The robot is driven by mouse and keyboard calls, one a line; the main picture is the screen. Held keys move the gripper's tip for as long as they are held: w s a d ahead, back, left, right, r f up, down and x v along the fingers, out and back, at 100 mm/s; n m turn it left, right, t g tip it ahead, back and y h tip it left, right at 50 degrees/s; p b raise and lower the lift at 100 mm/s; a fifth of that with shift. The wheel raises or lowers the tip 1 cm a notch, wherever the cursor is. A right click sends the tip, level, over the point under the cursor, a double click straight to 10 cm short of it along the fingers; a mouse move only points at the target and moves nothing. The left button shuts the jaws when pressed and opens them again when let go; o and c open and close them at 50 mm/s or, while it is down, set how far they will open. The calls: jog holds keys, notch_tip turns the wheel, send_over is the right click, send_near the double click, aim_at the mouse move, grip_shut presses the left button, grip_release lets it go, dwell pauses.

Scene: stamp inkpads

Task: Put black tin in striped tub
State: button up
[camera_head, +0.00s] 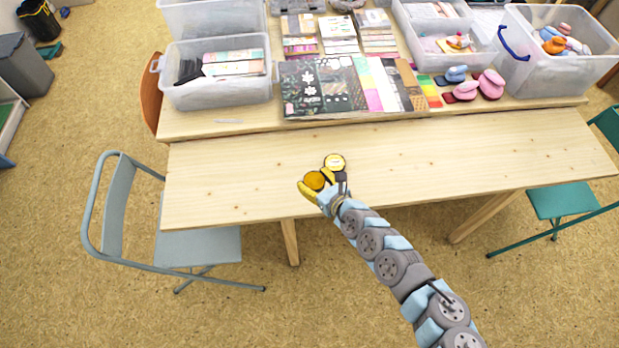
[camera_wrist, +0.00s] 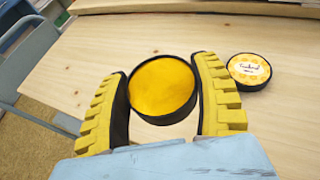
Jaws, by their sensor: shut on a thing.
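A round black tin (camera_wrist: 162,86) with a yellow-orange pad lies between the yellow fingers of my gripper (camera_wrist: 163,88). My gripper is shut on this open tin, with a finger at each side of its rim; it also shows in the head view (camera_head: 315,180). Whether the tin touches the table cannot be told. A round black-rimmed lid or second tin (camera_wrist: 249,71) with a yellow and white label lies just right of the gripper, and also shows in the head view (camera_head: 335,161). I see no clearly striped tub in either view.
Clear plastic bins (camera_head: 218,92) stand at the back of the table (camera_head: 450,150), with paper pads (camera_head: 345,88) between them. Pink and blue stampers (camera_head: 466,90) sit at the back right. The front board is mostly bare. A grey chair (camera_head: 115,200) stands at the left.

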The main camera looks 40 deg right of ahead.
aim_at(311, 173)
jog(key=w, duration=0.1)
jog(key=w+d+f, duration=0.1)
jog(key=w, duration=0.1)
jog(key=shift+d+f+b, duration=0.2)
jog(key=shift+d+b, duration=0.1)
jog(key=shift+b, duration=0.1)
jog(key=w+f, duration=0.1)
jog(key=w+d+f+b, duration=0.1)
jog(key=f, duration=0.1)
jog(key=w+d+f+b, duration=0.1)
jog(key=f, duration=0.1)
jog(key=shift+w+d, duration=0.1)
jog(key=shift+w, duration=0.1)
jog(key=shift+w+d+f+b, duration=0.15)
jog(key=shift+w+f+b, duration=0.2)
jog(key=shift+f+b, duration=0.6)
jog(key=shift+f, duration=1)
jog(key=shift+f, duration=0.2)
jog(key=o, duration=1)
jog(key=shift+r, duration=0.1)
